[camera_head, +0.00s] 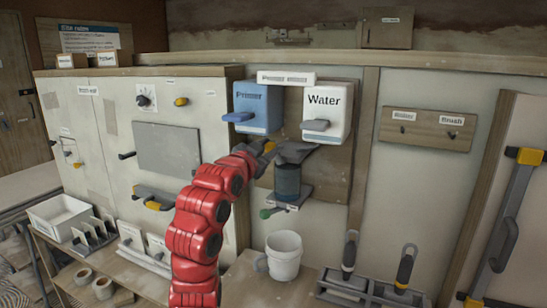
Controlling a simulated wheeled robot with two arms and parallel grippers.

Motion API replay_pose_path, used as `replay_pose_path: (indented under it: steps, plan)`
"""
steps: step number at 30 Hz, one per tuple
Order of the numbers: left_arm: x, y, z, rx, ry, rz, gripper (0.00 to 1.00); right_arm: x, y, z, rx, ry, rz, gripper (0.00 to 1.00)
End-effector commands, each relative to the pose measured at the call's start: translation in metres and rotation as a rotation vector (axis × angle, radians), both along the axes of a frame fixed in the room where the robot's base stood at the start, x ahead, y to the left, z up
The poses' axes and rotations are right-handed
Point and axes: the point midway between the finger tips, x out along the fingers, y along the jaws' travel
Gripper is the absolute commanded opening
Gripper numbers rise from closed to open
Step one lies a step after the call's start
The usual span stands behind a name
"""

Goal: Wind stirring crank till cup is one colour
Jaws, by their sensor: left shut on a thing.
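The stirring crank (295,151) is a dark grey piece below the Primer and Water boxes, with a yellow end on its left. My left gripper (261,154), at the end of the red arm, is shut at this yellow end; the fingers are small and partly hidden. The cup (287,182) stands upright below the crank on a small shelf (292,203). It looks dark blue-grey; whether its contents are one even colour is too small to tell. My right gripper is out of view.
The blue Primer box (257,108) and white Water box (327,112) hang above. A green-tipped lever (267,212) sticks out beside the shelf. A white bucket (284,256) stands below, and a grey rack (370,287) with two upright handles is at lower right.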

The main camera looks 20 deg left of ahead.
Motion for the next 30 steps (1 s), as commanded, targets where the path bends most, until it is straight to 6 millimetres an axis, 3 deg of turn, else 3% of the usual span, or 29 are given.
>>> replay_pose_path:
  steps: [3,14,30]
  plan:
    - [0.001,0.007,-0.007,-0.111,0.008,0.003,0.0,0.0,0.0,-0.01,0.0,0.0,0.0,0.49]
    - [0.002,0.021,-0.016,-0.453,0.023,0.002,0.0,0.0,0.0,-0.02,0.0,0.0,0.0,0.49]
    - [0.002,0.034,-0.033,-0.967,0.039,0.002,0.0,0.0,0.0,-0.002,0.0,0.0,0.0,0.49]
